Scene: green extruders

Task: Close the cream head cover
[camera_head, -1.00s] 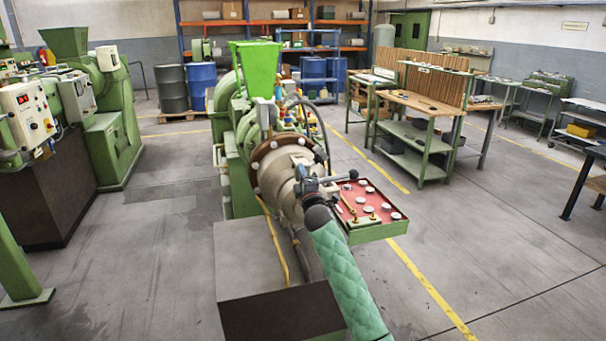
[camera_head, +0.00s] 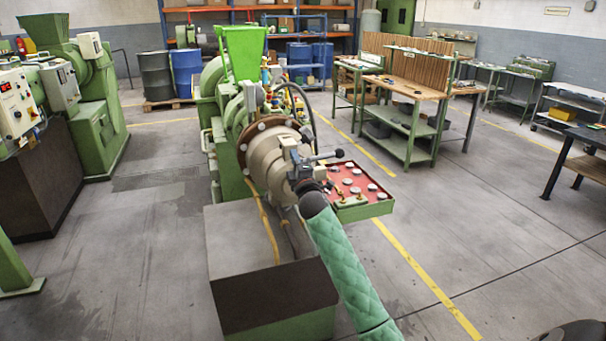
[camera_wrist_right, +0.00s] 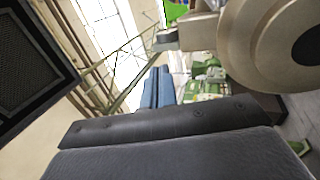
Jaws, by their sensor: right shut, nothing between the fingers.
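The cream head cover (camera_head: 274,165) is a round metal piece at the front of the green extruder, by a brown bolted flange (camera_head: 262,140). A lever with a dark ball (camera_head: 338,153) sticks out to its right. From the head view I cannot tell how far the cover stands open. A cream round part with a dark centre (camera_wrist_right: 275,45) fills the right wrist view's upper right. My right gripper (camera_wrist_right: 160,120) shows as dark parts low in that view, shut and empty, with no visible contact. A dark edge of mine (camera_head: 575,332) shows at the head view's lower right. My left gripper is out of view.
The floor right of the hose is open.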

